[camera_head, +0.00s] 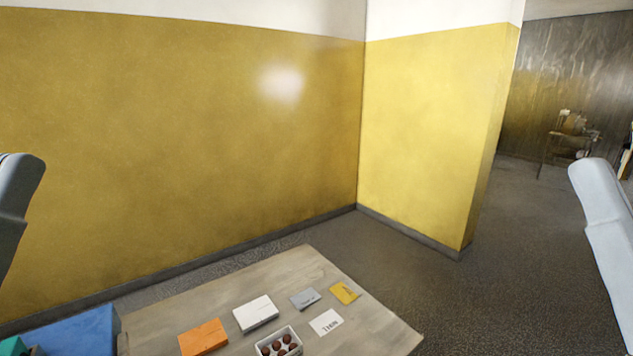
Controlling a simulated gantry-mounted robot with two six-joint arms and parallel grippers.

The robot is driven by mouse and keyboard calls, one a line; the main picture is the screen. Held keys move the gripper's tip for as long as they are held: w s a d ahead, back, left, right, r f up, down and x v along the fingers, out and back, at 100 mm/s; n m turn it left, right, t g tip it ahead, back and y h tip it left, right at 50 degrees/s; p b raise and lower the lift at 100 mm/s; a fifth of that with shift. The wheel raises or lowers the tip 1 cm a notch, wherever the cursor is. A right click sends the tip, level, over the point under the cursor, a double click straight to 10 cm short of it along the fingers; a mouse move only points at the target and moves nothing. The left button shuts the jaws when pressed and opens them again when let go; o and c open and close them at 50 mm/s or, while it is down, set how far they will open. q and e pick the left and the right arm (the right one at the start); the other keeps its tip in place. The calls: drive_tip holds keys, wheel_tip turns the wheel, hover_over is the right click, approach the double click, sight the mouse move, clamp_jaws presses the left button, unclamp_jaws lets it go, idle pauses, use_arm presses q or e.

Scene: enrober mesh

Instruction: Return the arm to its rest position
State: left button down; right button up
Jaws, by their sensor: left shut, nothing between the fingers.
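My left arm (15,215) shows as a grey link at the left edge. Of my left gripper very little can be made out, low at the left; it is shut and empty, and clear of the things on the table. My right arm (604,235) shows as a pale grey link at the right edge. My right gripper is outside the picture.
A wooden table (384,328) carries an orange box (203,337), a white box (256,313), a tray of chocolates (279,344), a grey card (305,298), a yellow card (344,293) and a lettered white card (326,321). A blue block (78,333) stands at the bottom left.

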wheel_tip(320, 180, up, 30)
drive_tip(key=p, duration=2.6)
drive_tip(key=shift+r, duration=0.2)
